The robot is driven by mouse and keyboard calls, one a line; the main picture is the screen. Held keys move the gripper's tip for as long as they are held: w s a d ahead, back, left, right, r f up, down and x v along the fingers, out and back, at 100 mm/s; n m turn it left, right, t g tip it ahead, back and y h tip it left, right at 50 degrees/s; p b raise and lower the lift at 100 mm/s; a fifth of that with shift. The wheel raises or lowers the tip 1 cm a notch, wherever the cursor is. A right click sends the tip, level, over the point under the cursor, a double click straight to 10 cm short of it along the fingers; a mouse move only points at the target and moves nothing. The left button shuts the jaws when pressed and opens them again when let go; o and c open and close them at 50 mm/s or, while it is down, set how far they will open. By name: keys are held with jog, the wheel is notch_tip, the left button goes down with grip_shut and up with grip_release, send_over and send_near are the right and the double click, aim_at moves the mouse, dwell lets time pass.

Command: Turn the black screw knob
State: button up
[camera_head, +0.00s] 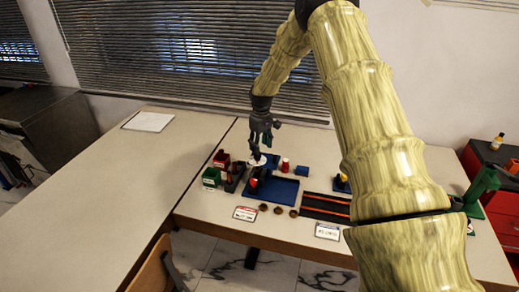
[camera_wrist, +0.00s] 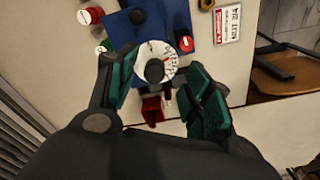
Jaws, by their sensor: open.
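The black screw knob (camera_wrist: 154,71) sits at the centre of a white dial (camera_wrist: 160,55) with dark markings in the wrist view. My gripper (camera_wrist: 162,85) is open, with one green-padded finger on each side of the dial and knob. It looks down from above, and I cannot tell whether either finger touches the dial. In the head view my gripper (camera_head: 256,155) is over the blue rig (camera_head: 259,178), where the white dial (camera_head: 257,161) partly shows. The knob is not clear in that view.
Beside the dial are a red knob (camera_wrist: 185,43), a red block (camera_wrist: 152,110) and a red button (camera_wrist: 91,15). Red and green bins (camera_head: 211,177) stand left of the rig. Labels (camera_head: 245,213) and several small round brown parts (camera_head: 278,210) lie in front. The left table (camera_head: 110,190) is mostly clear.

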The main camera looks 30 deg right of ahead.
aim_at(257, 156)
jog(key=shift+g, duration=0.3)
jog(key=w+f, duration=0.1)
jog(key=f, duration=0.1)
jog(key=w+f, duration=0.1)
jog(key=f, duration=0.1)
jog(key=w+f+p, duration=0.1)
jog(key=shift+w+f, duration=0.35)
jog(key=shift+f, duration=0.05)
jog(key=shift+s, duration=0.35)
jog(key=shift+s+r, duration=0.65)
jog(key=shift+s, duration=0.2)
jog(key=shift+c, duration=0.3)
jog(key=shift+w+f, duration=0.65)
jog(key=shift+w, duration=0.05)
jog(key=c, duration=0.7)
jog(key=shift+w+a, duration=0.1)
jog(key=shift+c, duration=1.2)
jog(key=shift+r, duration=0.1)
